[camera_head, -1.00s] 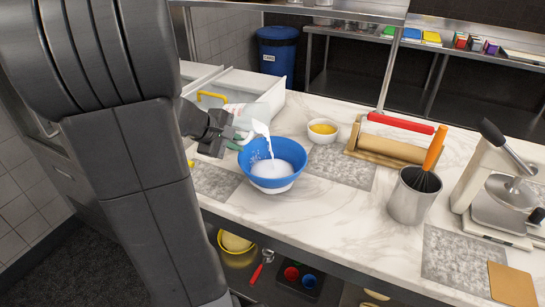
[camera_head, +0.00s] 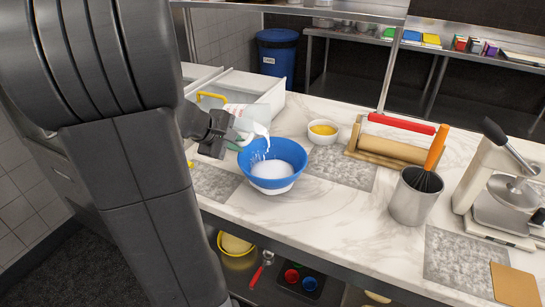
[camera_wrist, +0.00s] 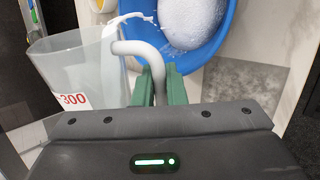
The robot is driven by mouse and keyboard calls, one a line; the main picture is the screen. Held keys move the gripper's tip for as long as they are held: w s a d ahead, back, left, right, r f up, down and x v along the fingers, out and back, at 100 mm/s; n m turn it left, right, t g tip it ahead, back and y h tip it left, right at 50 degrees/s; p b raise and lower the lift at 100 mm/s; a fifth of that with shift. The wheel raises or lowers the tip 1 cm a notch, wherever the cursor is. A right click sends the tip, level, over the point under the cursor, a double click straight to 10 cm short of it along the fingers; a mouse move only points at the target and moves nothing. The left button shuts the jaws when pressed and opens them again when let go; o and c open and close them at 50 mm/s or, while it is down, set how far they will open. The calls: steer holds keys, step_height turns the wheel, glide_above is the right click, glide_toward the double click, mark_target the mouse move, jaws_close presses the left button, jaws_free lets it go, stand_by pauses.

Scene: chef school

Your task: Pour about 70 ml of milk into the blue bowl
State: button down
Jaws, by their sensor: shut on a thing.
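The blue bowl (camera_head: 294,152) stands on the counter with a pool of white milk (camera_head: 271,169) inside. It also shows at the top of the wrist view (camera_wrist: 226,38). My gripper (camera_head: 226,143) is left of the bowl, shut on the handle of a clear measuring jug (camera_head: 240,112). In the wrist view, the green fingers of my gripper (camera_wrist: 160,88) close around the jug's handle. The jug (camera_wrist: 95,72) bears a red "300" label and is tilted toward the bowl. White milk lies at its lip, and a thin, broken stream falls into the bowl.
A small white bowl with yellow contents (camera_head: 324,130) stands behind the blue bowl. The front middle of the marble counter is clear.

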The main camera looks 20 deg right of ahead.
stand_by(0.3)
steer(key=shift+r+p, duration=0.25)
steer(key=shift+p, duration=0.05)
steer(key=shift+w+a+r+g+h+p, duration=0.3)
steer(key=shift+w+r+p, duration=0.25)
steer(key=shift+p, duration=0.7)
steer(key=shift+w+a+f+n+g+h, duration=0.1)
steer(key=shift+f+n+g+h, duration=0.25)
steer(key=shift+f, duration=0.2)
steer(key=shift+f+n+h, duration=0.2)
steer(key=shift+n+h, duration=0.05)
steer(key=shift+s+d+g, duration=0.2)
steer(key=shift+g, duration=0.15)
steer(key=shift+f+n+g+h, duration=0.35)
steer(key=shift+n+g+h, duration=0.05)
steer(key=shift+h, duration=0.2)
steer(key=shift+s+d, duration=0.1)
steer(key=shift+s, duration=0.05)
